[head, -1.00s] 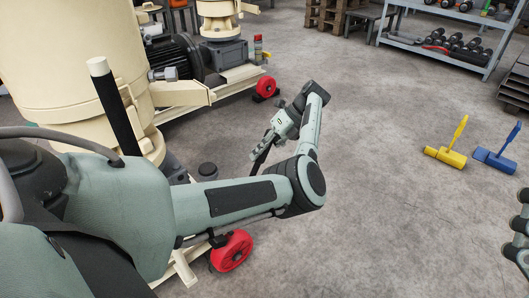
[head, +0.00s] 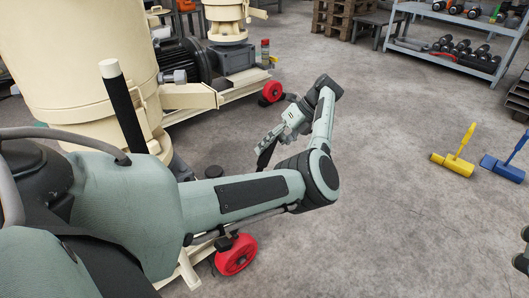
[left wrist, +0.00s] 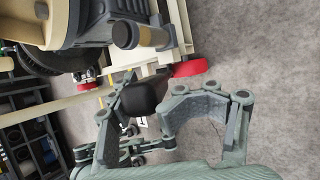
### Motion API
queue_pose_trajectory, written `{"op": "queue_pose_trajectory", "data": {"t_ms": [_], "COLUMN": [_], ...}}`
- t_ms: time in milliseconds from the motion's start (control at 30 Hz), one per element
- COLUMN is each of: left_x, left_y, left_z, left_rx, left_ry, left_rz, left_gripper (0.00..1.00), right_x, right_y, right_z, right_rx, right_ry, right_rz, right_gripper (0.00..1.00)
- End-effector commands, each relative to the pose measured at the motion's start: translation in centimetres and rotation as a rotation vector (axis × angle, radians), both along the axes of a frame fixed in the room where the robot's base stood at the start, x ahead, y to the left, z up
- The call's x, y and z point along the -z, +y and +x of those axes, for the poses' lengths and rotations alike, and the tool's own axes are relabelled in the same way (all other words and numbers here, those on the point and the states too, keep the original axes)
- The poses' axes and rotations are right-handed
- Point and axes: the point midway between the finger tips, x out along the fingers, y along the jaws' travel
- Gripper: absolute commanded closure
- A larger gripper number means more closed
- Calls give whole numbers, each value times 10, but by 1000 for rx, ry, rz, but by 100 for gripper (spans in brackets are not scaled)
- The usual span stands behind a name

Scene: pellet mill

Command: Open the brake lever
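The pellet mill is a cream machine (head: 65,45) on a wheeled frame at the left of the head view. A red wheel (head: 236,256) with a small dark part above it stands near my left forearm. A second red wheel (head: 271,91) is farther back. I cannot clearly pick out the brake lever. My left gripper (head: 266,155) is above the floor between the two wheels. In the left wrist view it (left wrist: 150,105) is open, fingers apart, below a red wheel (left wrist: 188,67) and not touching it. Only a sliver of my right arm shows at the right edge.
A black bar with a cream tip (head: 111,68) stands upright beside the mill. A shelf (head: 455,45) stands at the back. The floor between is clear.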

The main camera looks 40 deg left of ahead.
Motion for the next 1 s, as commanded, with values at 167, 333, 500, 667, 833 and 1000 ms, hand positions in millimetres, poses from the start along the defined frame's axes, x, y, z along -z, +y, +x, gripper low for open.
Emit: {"op": "queue_pose_trajectory", "data": {"t_ms": [167, 333, 500, 667, 833, 1000], "left_x": [-35, -59, -71, -74, -74, -73], "left_y": [-17, -30, -37, -38, -38, -38], "left_z": [19, 31, 38, 39, 39, 39], "left_rx": [0, 0, -1, -1, -1, -1], "left_ry": [-6, -4, -4, -3, -3, -3], "left_rz": [1, 3, 4, 4, 4, 4], "left_gripper": [53, 53, 53, 53, 53, 53], "right_x": [0, 0, 0, 0, 0, 0], "right_y": [0, 0, 0, 0, 0, 0], "right_z": [0, 0, 0, 0, 0, 0], "right_rx": [0, 0, 0, 0, 1, 1], "right_ry": [0, 0, 0, 0, 0, 0], "right_rz": [0, 0, 0, 0, -1, -1], "right_gripper": [0, 0, 0, 0, 0, 0]}}
